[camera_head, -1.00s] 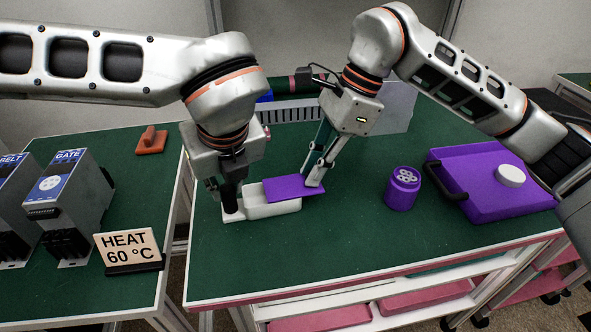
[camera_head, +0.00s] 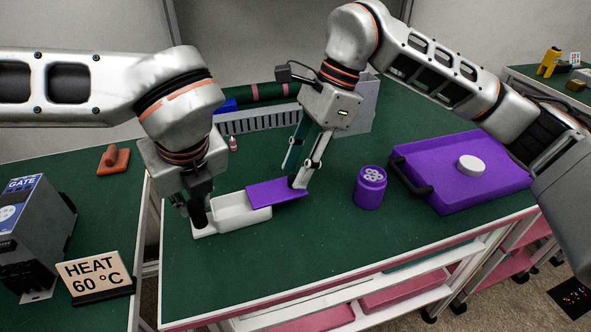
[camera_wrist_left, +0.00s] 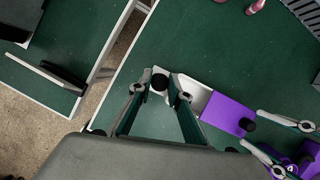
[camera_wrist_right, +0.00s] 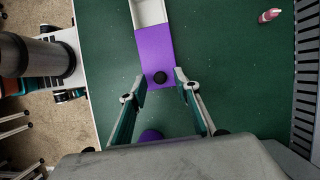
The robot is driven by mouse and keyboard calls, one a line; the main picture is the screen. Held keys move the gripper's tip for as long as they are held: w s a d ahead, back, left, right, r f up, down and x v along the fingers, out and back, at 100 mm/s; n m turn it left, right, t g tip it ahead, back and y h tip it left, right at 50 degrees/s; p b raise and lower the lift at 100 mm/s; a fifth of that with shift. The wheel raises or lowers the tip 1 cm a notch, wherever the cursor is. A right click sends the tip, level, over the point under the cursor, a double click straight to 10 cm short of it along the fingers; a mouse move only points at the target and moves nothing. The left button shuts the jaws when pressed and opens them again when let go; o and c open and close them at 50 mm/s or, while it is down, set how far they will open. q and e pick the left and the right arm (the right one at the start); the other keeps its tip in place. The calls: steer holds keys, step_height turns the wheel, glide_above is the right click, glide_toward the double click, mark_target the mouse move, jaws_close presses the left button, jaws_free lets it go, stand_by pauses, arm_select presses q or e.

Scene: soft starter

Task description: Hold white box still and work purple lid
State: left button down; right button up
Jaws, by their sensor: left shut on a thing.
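The white box (camera_head: 232,217) lies on the green table, open on top along its exposed part. My left gripper (camera_head: 198,213) is shut on the black knob (camera_wrist_left: 160,82) at the box's left end. The purple lid (camera_head: 272,193) covers the box's right end and juts out past it to the right. It also shows in the right wrist view (camera_wrist_right: 154,50), with a black knob (camera_wrist_right: 160,78) near its outer end. My right gripper (camera_wrist_right: 159,82) is open, its fingertips apart on either side of that knob, with gaps visible.
A purple jar (camera_head: 370,188) and a purple tray-like case (camera_head: 465,165) with a black handle stand to the right. A grey slotted rail (camera_head: 262,120) runs behind. A heat sign (camera_head: 95,275) stands on the left table. The table front is clear.

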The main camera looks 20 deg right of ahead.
steer(key=v, duration=1)
steer(key=shift+d+r, duration=0.2)
steer(key=shift+r, duration=0.1)
arm_select(q)
steer(key=c, duration=1.8)
jaws_free()
